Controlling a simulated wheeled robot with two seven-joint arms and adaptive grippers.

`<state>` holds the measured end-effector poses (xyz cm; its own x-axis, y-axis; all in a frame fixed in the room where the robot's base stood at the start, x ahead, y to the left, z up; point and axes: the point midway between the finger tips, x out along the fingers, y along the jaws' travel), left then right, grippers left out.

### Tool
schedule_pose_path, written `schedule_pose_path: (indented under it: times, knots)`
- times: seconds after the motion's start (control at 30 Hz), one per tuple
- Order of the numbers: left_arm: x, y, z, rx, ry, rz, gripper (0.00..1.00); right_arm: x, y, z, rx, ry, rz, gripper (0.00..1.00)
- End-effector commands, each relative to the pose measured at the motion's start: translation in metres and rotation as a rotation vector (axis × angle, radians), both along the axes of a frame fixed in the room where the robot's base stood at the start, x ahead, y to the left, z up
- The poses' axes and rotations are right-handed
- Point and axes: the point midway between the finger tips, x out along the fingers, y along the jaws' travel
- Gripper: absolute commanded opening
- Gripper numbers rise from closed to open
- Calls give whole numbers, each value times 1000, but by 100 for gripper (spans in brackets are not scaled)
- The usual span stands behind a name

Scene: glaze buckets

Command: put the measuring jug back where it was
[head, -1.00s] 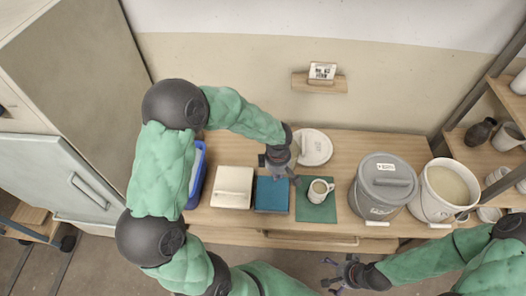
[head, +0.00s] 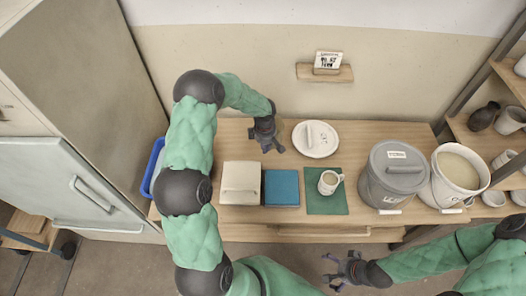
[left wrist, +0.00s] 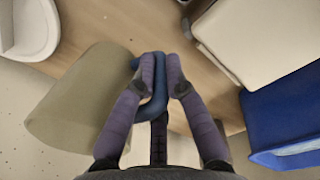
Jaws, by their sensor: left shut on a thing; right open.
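My left gripper (head: 268,143) is over the back of the table, left of the white lid. In the left wrist view its fingers (left wrist: 160,75) are shut on a blue handle. The handle belongs to an olive-beige cylindrical vessel, which I take to be the measuring jug (left wrist: 75,98), left of the fingers. In the head view my gripper and arm hide the jug; I cannot tell whether it touches the table. My right gripper (head: 345,270) is open and empty in front of the table.
The white lid (head: 325,146) lies right of my left gripper. In front are a cream box (head: 240,180), a blue box (head: 282,187) and a cream mug (head: 329,183) on a green mat (head: 328,206). Grey (head: 390,185) and white (head: 440,190) buckets stand right. A blue tray (head: 153,167) is left.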

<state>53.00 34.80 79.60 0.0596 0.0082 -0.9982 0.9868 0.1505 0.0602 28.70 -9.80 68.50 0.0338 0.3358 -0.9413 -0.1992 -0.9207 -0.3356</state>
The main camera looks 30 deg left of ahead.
Motion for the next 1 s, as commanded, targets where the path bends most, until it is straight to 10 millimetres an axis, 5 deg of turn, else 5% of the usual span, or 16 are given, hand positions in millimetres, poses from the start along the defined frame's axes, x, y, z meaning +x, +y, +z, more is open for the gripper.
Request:
schedule_pose_path:
  times: [0.2, 0.47, 0.7, 1.0]
  knots:
    - [15, 18, -25, 2, -5, 1, 0, 0, 0, -8, 0, 0, 0, 100]
    - [20, 25, -37, 1, -4, 2, 0, 0, 0, -10, 0, 0, 0, 100]
    - [20, 25, -66, 1, -4, 0, 0, 0, 0, -21, 0, 0, 0, 100]
    - [20, 25, -66, 2, -6, 1, 0, 0, 0, -21, 0, 0, 0, 100]
